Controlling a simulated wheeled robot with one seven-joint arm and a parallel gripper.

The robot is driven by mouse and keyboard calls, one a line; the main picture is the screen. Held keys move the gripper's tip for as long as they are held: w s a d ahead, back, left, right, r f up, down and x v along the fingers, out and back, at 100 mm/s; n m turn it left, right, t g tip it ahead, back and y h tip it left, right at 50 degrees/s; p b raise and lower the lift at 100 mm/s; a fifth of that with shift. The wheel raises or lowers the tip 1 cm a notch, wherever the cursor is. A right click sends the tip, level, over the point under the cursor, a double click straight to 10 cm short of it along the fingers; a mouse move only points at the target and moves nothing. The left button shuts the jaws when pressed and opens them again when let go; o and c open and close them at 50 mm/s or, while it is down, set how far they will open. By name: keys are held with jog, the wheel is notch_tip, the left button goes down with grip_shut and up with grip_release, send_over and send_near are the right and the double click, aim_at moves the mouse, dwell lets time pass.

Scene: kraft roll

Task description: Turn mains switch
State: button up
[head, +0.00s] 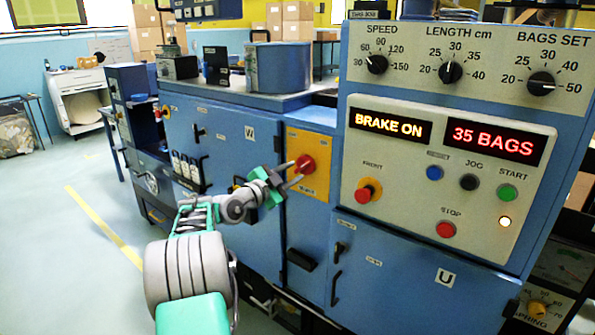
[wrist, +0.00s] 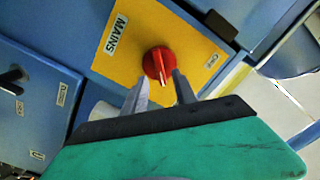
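The mains switch is a red rotary knob (head: 305,164) on a yellow plate (head: 317,146) on the blue machine's front. In the wrist view the knob (wrist: 158,63) sits near the plate's middle, its pale mark pointing down toward my fingers. The word MAINS (wrist: 116,35) is printed to its left. My gripper (head: 297,170) is at the knob, its fingers apart with a gap between them. In the wrist view the gripper (wrist: 160,82) has one fingertip at the knob's lower left and one at its lower right. I cannot tell whether either finger touches it.
The control panel (head: 440,180) right of the switch shows BRAKE ON and 35 BAGS. It carries a red-and-yellow FRONT button (head: 368,190), a red STOP button (head: 446,229) and a green START button (head: 507,192). A black handle (head: 301,260) juts out below the switch. Open floor lies left.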

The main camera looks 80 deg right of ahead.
aim_at(301, 167)
jog(key=x, duration=0.3)
jog(key=shift+d, duration=0.15)
jog(key=shift+c, duration=0.3)
grip_shut()
